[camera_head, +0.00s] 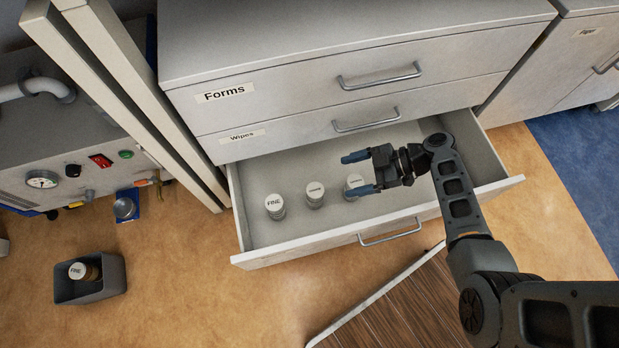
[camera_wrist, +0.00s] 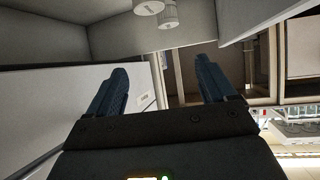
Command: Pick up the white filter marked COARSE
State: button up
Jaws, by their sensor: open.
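Three white cylindrical filters stand in a row in the open drawer in the head view. The left filter (camera_head: 275,206) reads FINE. The middle filter (camera_head: 315,194) and the right filter (camera_head: 355,182) have smaller lettering that I cannot read for certain, so I cannot tell which is COARSE. My gripper (camera_head: 357,173) is open and empty, its fingers pointing left over the drawer, close to the right filter and partly over it in the picture. In the wrist view my gripper (camera_wrist: 162,75) is open, with two white filters (camera_wrist: 169,17) at the top edge, beyond the fingertips.
The open drawer (camera_head: 330,240) has raised walls and a front handle. Closed drawers marked Wipes (camera_head: 290,132) and Forms (camera_head: 300,85) sit above it. A grey bin (camera_head: 110,275) holding a FINE filter (camera_head: 82,271) stands on the floor at left. A wooden surface (camera_head: 420,305) lies in front.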

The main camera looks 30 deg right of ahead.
jog(key=b, duration=0.6)
send_near(318, 190)
jog(key=shift+b+x, duration=1.1)
jog(key=shift+x, duration=3.2)
jog(key=c, duration=1.5)
